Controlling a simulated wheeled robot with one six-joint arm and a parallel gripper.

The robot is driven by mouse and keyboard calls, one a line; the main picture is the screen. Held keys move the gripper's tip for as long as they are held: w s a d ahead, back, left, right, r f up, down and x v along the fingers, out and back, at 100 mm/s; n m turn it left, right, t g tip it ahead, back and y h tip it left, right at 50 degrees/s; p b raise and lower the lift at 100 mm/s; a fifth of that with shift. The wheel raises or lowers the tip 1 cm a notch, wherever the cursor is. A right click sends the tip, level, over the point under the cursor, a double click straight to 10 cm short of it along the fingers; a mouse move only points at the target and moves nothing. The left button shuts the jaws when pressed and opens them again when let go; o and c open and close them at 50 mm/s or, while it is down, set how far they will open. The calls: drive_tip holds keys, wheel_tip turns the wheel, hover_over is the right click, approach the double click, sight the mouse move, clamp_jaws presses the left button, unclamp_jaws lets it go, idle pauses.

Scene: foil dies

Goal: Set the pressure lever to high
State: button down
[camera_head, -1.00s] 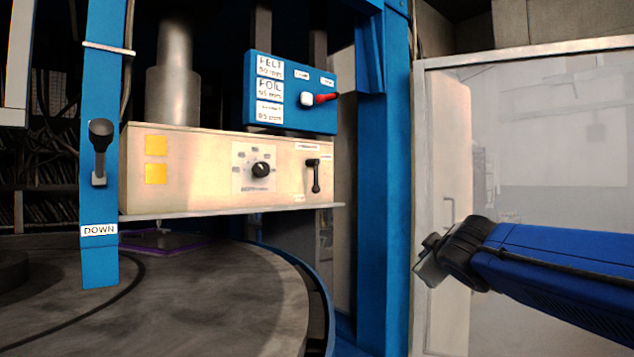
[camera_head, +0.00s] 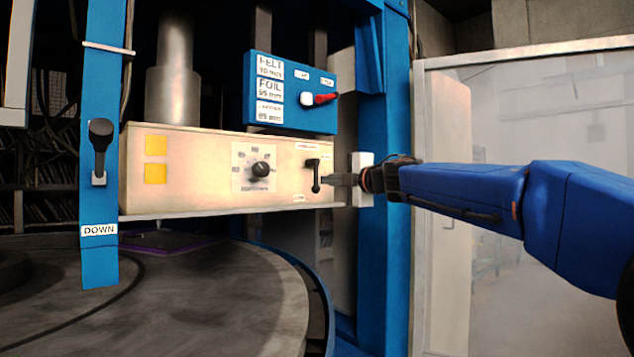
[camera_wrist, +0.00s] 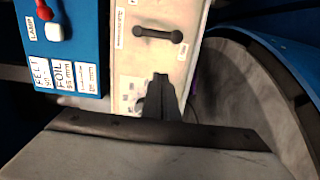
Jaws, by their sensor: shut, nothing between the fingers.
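The pressure lever (camera_head: 315,176) is a small black handle at the right end of the cream panel (camera_head: 200,185). It hangs downward from its pivot, between a small label above and another below. My gripper (camera_head: 330,180) is shut and empty, with its tips close to the right of the lever's lower end; I cannot tell whether they touch. In the wrist view the lever (camera_wrist: 160,34) lies crosswise ahead of the shut gripper (camera_wrist: 161,78), with a gap showing in the picture. The labels' words are too small to read surely.
A dial (camera_head: 260,170) sits left of the lever. A blue box (camera_head: 290,115) with a white button and red switch is above. A black-handled lever (camera_head: 100,145) stands on the blue post marked DOWN. A round table (camera_head: 200,310) lies below, and a blue column (camera_head: 384,230) stands right.

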sight(315, 180)
idle(0.3)
drive_tip(key=w+a, duration=0.1)
drive_tip(key=w, duration=0.2)
drive_tip(key=w+a, duration=0.1)
drive_tip(key=w, duration=0.3)
drive_tip(key=w+a, duration=0.1)
drive_tip(key=w, duration=0.2)
drive_tip(key=shift+w, duration=0.4)
drive_tip(key=shift+w+d, duration=0.25)
drive_tip(key=shift+w, duration=0.05)
